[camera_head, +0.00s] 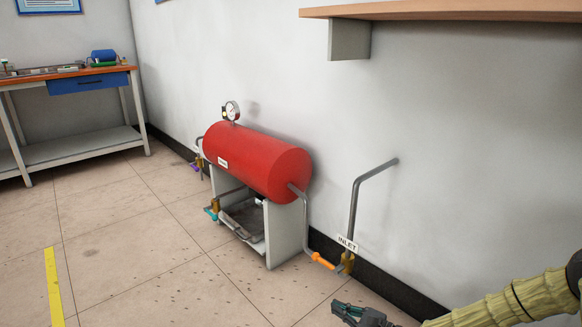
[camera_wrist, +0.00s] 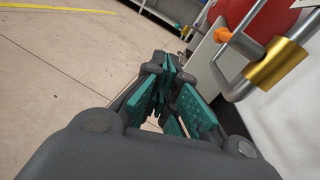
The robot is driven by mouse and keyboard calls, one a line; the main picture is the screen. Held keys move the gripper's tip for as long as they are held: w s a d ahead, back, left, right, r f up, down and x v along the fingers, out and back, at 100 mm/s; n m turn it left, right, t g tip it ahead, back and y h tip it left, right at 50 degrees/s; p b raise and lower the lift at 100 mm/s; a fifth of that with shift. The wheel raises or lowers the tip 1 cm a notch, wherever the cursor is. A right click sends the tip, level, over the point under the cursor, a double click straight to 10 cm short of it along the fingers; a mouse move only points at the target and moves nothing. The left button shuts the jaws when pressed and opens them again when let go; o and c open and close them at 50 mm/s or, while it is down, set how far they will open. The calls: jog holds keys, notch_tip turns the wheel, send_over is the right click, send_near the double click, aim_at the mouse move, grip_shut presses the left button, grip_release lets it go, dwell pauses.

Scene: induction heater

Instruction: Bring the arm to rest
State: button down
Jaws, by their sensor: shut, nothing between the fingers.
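My gripper (camera_head: 357,314) is at the bottom edge of the head view, low over the floor and in front of the pipe marked INLET. My arm, in a yellowish ribbed cover, reaches in from the lower right. In the wrist view my gripper (camera_wrist: 172,88) shows teal finger pads close together, with nothing held between them. A brass valve (camera_wrist: 276,62) with a grey pipe and an orange handle (camera_wrist: 222,35) stands to the right of the fingers, apart from them.
A red tank (camera_head: 258,160) with a gauge (camera_head: 231,111) stands on a white frame by the wall. The inlet pipe (camera_head: 354,205) rises beside it. A wooden shelf (camera_head: 450,11) juts out at upper right. A workbench (camera_head: 70,78) stands at left. The floor (camera_head: 130,225) between is clear.

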jog(key=s+a+f+n+g+h+p, duration=0.1)
jog(key=s+a+f+n+g, duration=0.25)
jog(key=s, duration=0.55)
jog(key=s+a+f+n+g+h+p, duration=0.1)
jog(key=s+a+f+n+g, duration=0.15)
jog(key=s+a+g, duration=0.4)
jog(key=s+a+f+n+g+h, duration=0.1)
jog(key=s+f+n+g, duration=0.15)
jog(key=s, duration=0.75)
jog(key=s+d+f+n+g+h+p, duration=0.1)
jog(key=s+d+n+h+p, duration=0.1)
jog(key=s+d+n+h, duration=0.5)
jog(key=s+d+f+n+g+h+p, duration=0.15)
jog(key=s+d, duration=0.25)
jog(key=s, duration=0.7)
jog(key=d+r+n+t+h+p, duration=0.2)
jog(key=d+r+n+t+h, duration=0.15)
jog(key=d+r+n, duration=0.25)
notch_tip(320, 180, up, 38)
jog(key=p, duration=3.8)
jog(key=shift+a+t+y, duration=0.15)
jog(key=shift+t+y, duration=0.2)
jog(key=shift+y, duration=0.05)
jog(key=c, duration=2.2)
grip_release()
jog(key=shift+f, duration=0.1)
